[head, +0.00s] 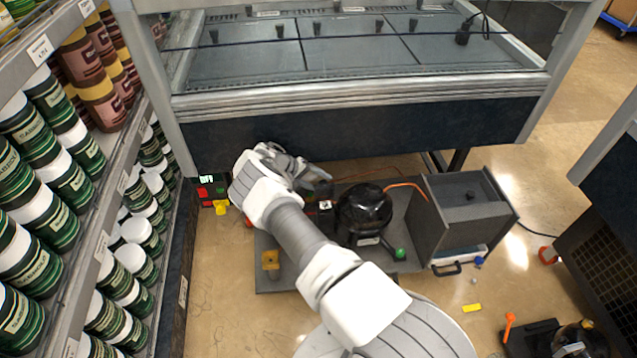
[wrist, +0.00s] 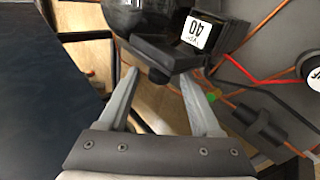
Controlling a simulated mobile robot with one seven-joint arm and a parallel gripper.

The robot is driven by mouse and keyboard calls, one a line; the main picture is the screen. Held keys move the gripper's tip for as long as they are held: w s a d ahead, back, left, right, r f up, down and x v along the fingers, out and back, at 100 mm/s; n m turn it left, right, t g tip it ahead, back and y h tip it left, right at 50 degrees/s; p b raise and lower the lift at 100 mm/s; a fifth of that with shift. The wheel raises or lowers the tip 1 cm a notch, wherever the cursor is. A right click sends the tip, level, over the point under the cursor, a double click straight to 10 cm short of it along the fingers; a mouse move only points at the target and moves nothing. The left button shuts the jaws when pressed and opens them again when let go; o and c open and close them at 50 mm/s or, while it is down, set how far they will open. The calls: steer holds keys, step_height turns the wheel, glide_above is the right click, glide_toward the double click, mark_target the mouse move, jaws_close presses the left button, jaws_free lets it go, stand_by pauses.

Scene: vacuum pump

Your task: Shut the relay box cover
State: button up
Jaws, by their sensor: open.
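The relay box (wrist: 212,38) is a small black box with a white label marked 40, upside down in the wrist view. A black plate with a small knob, seemingly its cover (wrist: 165,54), sticks out from the box towards my gripper, so it looks open. My gripper (wrist: 158,80) is open, its two fingertips on either side of the knob; I cannot tell whether they touch it. In the head view my gripper (head: 318,177) is just above the relay box (head: 326,208), and my arm hides part of the area.
A round black compressor (head: 364,212) stands right beside the relay box on a grey base plate. A grey open-topped box (head: 470,205) stands further right. The freezer cabinet (head: 350,132) overhangs behind, and shelves of jars (head: 60,170) line the left.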

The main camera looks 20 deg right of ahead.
steer(key=shift+c, duration=0.2)
jaws_close()
